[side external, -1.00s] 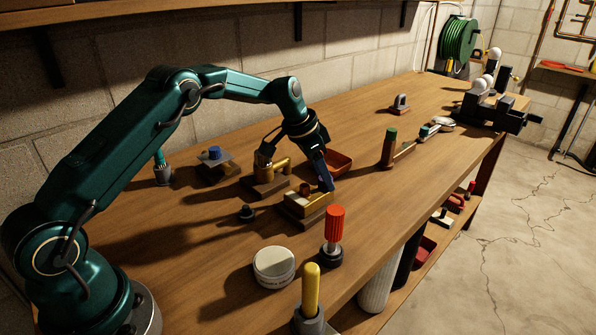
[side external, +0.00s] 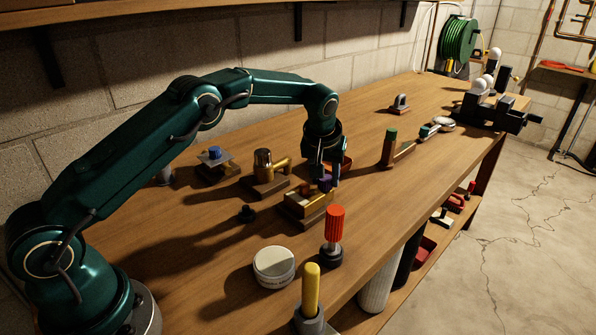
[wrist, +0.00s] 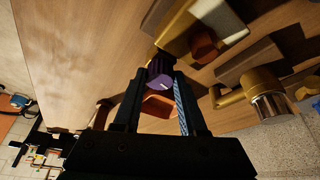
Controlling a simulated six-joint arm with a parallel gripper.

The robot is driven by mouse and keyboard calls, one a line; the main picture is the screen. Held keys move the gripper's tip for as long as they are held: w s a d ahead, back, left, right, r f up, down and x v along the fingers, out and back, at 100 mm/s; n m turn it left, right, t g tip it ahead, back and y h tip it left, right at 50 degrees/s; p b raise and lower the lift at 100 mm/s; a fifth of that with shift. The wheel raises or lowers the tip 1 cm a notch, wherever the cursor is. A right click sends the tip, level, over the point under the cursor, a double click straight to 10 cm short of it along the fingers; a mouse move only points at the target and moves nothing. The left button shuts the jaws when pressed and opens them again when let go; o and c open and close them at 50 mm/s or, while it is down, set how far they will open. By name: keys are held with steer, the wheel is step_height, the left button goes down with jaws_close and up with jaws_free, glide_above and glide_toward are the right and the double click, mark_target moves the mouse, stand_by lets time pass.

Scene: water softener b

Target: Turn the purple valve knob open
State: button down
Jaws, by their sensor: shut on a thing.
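The purple valve knob (side external: 324,184) sits at the right end of a brass valve body on a wooden block (side external: 305,216), in the middle of the bench. In the wrist view the ribbed purple knob (wrist: 160,74) has a pale mark on its face and lies between my two dark fingers. My gripper (side external: 326,176) points down over the knob and is shut on it. It also shows in the wrist view (wrist: 160,84). The fingers hide part of the knob in the side view.
A brass fitting (side external: 264,170) on its own block stands close to the left. An orange-red tray (side external: 346,166) lies just behind my gripper. A red-handled tool (side external: 334,226) and a round white tin (side external: 274,267) stand in front.

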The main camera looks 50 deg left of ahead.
steer(key=shift+n+g+y, duration=0.3)
steer(key=shift+n+y, duration=0.1)
steer(key=shift+n, duration=0.7)
steer(key=c, duration=0.7)
jaws_free()
steer(key=shift+c, duration=0.2)
steer(key=shift+v, duration=2.6)
